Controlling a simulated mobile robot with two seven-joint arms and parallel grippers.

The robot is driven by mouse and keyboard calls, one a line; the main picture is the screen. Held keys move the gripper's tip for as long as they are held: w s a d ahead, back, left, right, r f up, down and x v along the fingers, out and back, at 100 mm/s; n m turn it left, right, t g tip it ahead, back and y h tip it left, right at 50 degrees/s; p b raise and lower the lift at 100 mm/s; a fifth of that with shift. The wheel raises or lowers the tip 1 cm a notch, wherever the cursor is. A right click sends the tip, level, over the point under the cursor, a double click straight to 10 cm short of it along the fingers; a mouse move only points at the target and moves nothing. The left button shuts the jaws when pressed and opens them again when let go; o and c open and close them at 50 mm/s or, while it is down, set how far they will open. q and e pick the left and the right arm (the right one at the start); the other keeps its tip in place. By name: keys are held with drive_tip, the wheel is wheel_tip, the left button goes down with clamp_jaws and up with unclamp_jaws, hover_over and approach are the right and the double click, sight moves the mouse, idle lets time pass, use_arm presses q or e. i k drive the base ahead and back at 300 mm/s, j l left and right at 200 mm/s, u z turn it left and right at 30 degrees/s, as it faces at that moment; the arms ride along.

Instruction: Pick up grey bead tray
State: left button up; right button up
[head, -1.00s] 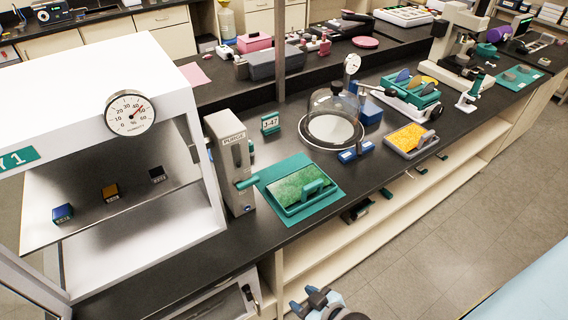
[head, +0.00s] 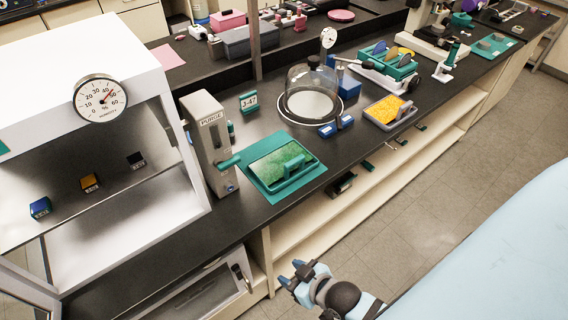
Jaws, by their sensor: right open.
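The grey bead tray (head: 399,122) sits on the dark bench right of the glass dome, near the bench's front edge. It is filled with orange-yellow beads and has a grey handle at its right side. My right gripper (head: 291,274) is low in the picture, in front of the bench and well apart from the tray. Its jaws are open and empty. My left gripper is not in view.
A teal tray with green beads (head: 279,162) lies on a teal mat beside the purge box (head: 208,145). Floor in front is clear.

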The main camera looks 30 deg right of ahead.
sight(388, 112)
drive_tip(key=k+l+z, duration=0.15)
drive_tip(key=l+z, duration=0.6)
drive_tip(key=z, duration=0.15)
drive_tip(key=l+z, duration=0.45)
drive_tip(key=k, duration=0.05)
